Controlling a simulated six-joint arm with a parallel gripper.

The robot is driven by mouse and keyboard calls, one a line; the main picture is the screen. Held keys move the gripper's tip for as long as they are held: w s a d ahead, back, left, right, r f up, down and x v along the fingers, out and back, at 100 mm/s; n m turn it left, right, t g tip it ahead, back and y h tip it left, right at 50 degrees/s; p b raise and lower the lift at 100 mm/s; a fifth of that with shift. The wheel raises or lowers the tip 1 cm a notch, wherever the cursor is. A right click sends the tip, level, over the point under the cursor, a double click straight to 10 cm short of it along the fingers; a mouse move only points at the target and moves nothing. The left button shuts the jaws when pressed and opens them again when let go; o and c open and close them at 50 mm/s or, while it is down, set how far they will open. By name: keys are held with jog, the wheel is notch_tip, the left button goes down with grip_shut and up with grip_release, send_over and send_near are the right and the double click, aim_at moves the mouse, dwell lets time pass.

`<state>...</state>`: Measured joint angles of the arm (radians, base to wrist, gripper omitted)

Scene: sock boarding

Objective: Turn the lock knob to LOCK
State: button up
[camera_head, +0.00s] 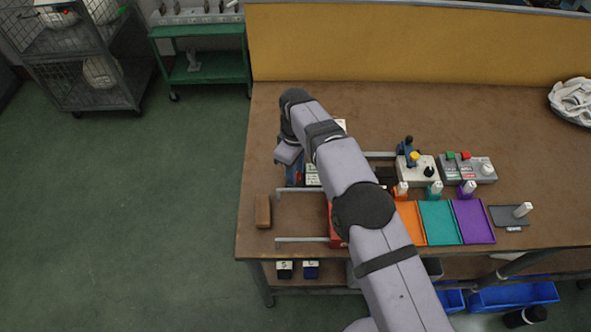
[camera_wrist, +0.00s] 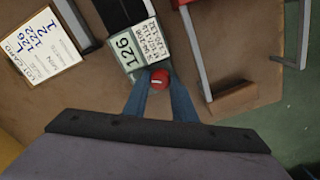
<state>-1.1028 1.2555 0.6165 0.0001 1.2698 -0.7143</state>
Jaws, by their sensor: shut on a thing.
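The lock knob (camera_wrist: 160,76) is a round red knob with a short white mark, in the middle of the wrist view. My gripper (camera_wrist: 160,88) has its two blue fingers on either side of it and is shut on it. The white mark lies nearly level across the picture. A greenish-white label plate (camera_wrist: 146,43) with "126" and small print sits just beyond the knob. No LOCK wording is readable. In the head view my gripper (camera_head: 293,175) is low at the left part of the bench; the knob is hidden there.
A handwritten card (camera_wrist: 40,46) lies left of the plate in the wrist view. Grey rails (camera_head: 300,240) and a brown block (camera_head: 263,212) are near my gripper. Orange, teal (camera_head: 438,223) and purple trays and a control box (camera_head: 470,168) stand right of my arm.

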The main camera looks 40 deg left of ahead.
jog(key=o, duration=1)
jog(key=shift+o, duration=0.2)
